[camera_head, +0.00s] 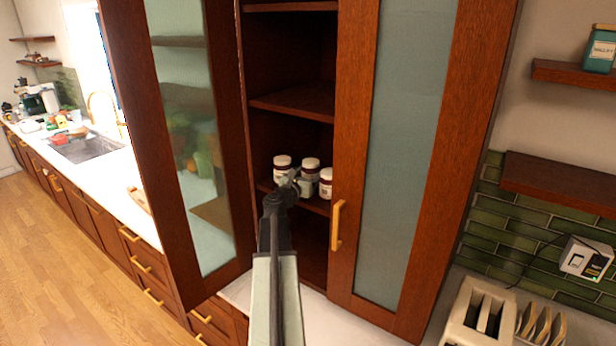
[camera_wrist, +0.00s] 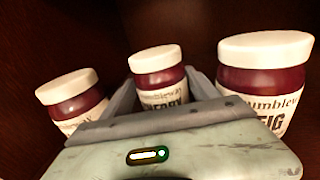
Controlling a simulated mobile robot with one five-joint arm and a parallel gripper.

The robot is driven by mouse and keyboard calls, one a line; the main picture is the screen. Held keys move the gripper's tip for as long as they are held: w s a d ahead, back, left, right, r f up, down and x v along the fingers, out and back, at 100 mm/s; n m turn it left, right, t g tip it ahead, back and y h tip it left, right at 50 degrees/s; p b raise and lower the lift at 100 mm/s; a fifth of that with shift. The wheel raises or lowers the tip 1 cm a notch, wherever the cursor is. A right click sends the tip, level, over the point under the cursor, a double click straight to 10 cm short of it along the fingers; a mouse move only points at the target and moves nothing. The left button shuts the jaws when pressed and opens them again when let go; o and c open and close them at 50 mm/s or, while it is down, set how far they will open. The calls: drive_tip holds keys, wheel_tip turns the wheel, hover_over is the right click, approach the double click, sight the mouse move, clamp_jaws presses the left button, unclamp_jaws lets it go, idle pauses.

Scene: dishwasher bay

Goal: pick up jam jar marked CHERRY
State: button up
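Three white-lidded jars of dark red jam stand on a cabinet shelf. The middle jar (camera_wrist: 160,82) has a label partly hidden by my gripper; the visible letters end in "ERRY", which fits CHERRY. In the head view it is the middle jar (camera_head: 310,166). My gripper (camera_wrist: 162,76) is open, with one finger on each side of this jar; I cannot tell whether either finger touches it. In the head view my gripper (camera_head: 301,183) is at the shelf front, among the jars.
The jar marked FIG (camera_wrist: 265,80) stands close on the right. Another jar (camera_wrist: 75,100), its label unreadable, stands on the left. An open glass door (camera_head: 195,130) is left of the cabinet opening; a closed glass door (camera_head: 400,140) is right. A shelf (camera_head: 295,101) lies above.

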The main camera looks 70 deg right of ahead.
clamp_jaws()
